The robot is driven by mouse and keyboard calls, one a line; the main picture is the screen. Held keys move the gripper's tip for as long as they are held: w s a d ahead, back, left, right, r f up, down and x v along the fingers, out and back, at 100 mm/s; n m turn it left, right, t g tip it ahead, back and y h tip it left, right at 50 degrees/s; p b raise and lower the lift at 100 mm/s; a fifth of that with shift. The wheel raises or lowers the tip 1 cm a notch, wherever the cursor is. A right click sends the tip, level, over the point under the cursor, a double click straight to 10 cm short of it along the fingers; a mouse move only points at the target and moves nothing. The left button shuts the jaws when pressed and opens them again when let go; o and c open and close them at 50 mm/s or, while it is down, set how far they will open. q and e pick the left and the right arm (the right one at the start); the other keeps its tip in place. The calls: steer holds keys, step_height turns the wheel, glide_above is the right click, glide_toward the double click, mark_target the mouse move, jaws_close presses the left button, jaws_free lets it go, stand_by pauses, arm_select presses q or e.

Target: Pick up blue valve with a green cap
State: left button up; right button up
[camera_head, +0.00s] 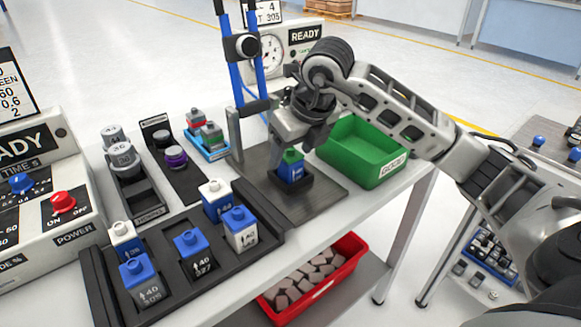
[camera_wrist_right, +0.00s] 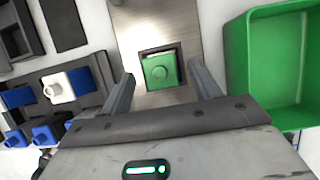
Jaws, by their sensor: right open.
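The blue valve with a green cap (camera_head: 291,166) stands upright in a dark square holder on the metal plate of the test station. In the right wrist view its green cap (camera_wrist_right: 160,71) shows from above, between and just beyond my fingertips. My right gripper (camera_head: 303,136) is directly above and close to the valve, open, with nothing between its fingers; the wrist view shows the fingers (camera_wrist_right: 163,78) spread on both sides. The head view does not show clearly whether a finger touches the valve. My left gripper is not in view.
A green bin (camera_head: 362,152) stands close to the right of the plate. A black tray (camera_head: 187,262) with several blue and white valves is at front left. Blue uprights and a gauge (camera_head: 272,50) stand behind. A red bin (camera_head: 318,278) sits below.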

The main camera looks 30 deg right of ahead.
steer(key=shift+x, duration=1.3)
steer(key=c, duration=1.1)
